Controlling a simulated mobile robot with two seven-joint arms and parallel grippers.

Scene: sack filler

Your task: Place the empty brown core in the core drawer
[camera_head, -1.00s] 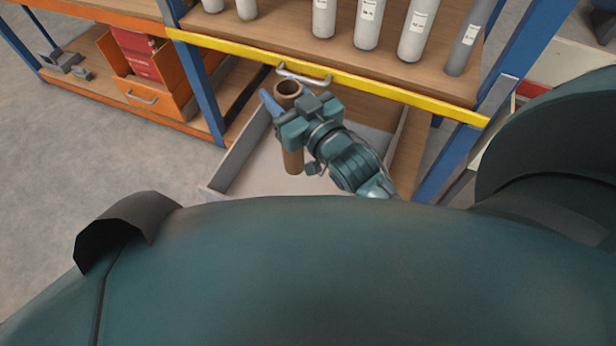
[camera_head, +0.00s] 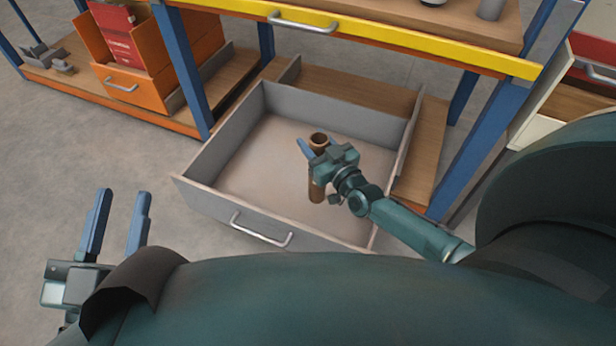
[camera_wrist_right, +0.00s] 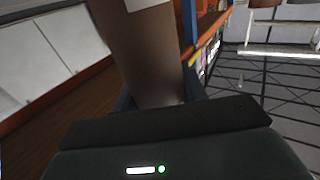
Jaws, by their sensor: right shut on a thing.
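The brown core (camera_head: 317,190) is a hollow brown tube, upright, with its open top showing in the head view. My right gripper (camera_head: 311,152) is shut around it. In the right wrist view the core (camera_wrist_right: 145,55) stands up between the jaws. The grey core drawer (camera_head: 222,217) is pulled out below the yellow beam, with a bare floor inside. The core and right gripper appear over the drawer's interior; I cannot tell whether the core's lower end touches the drawer floor. My left gripper (camera_head: 118,222) is open and empty at the lower left, outside the drawer.
The drawer's front handle (camera_head: 262,230) faces me. Blue rack posts (camera_head: 180,70) and a yellow shelf beam (camera_head: 380,40) frame the drawer. An orange bin (camera_head: 135,85) with a red item stands on the low shelf at left. Grey floor at left is clear.

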